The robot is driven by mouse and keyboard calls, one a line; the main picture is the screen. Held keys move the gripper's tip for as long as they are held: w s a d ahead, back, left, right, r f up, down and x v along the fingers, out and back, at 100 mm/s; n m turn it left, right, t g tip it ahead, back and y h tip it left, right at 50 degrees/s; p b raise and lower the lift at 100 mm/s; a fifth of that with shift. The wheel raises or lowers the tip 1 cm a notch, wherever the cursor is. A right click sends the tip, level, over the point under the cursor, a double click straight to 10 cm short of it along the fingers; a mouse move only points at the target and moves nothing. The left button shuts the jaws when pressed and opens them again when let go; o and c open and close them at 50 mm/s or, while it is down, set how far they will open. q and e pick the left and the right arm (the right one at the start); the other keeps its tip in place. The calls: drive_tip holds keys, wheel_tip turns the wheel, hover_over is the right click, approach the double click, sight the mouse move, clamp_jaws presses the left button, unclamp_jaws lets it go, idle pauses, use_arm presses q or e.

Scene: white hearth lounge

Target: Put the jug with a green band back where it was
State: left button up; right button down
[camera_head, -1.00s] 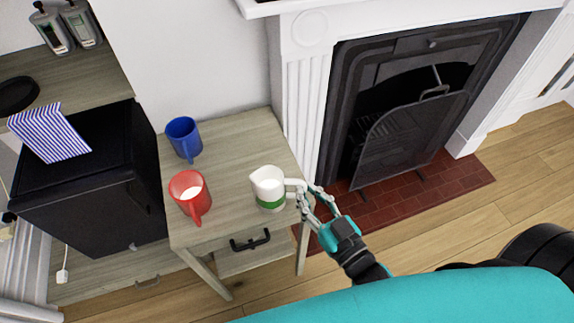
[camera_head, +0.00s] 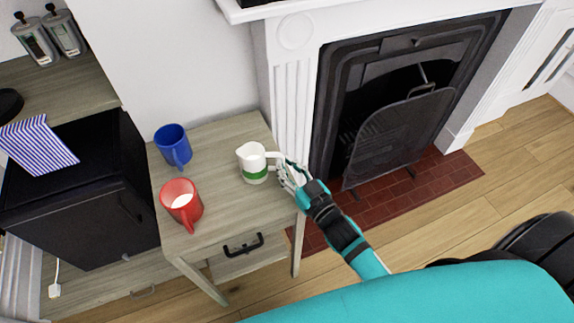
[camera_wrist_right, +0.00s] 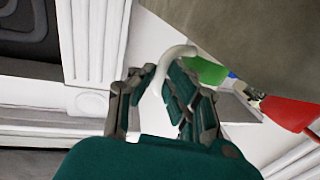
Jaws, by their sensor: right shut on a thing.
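The white jug with a green band (camera_head: 254,175) is upright over the right side of the small wooden table (camera_head: 218,212). My right gripper (camera_head: 286,172) is at its right side, shut on its handle. In the right wrist view the gripper (camera_wrist_right: 158,95) has its fingers around the pale handle (camera_wrist_right: 174,54), and the green band (camera_wrist_right: 206,71) shows behind. I cannot tell whether the jug's base touches the table. My left gripper is not in view.
A blue mug (camera_head: 173,144) stands at the table's back left. A red mug with white contents (camera_head: 180,203) stands at the front left. The fireplace (camera_head: 395,110) is to the right, a black cabinet (camera_head: 85,195) to the left. The table's front middle is clear.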

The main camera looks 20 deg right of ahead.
drive_tip(key=shift+f, duration=0.1)
drive_tip(key=c, duration=1.4)
unclamp_jaws()
drive_tip(key=shift+o, duration=0.2)
drive_tip(key=shift+r, duration=0.2)
drive_tip(key=v, duration=1.2)
drive_tip(key=shift+b, duration=0.3)
drive_tip(key=shift+d, duration=0.1)
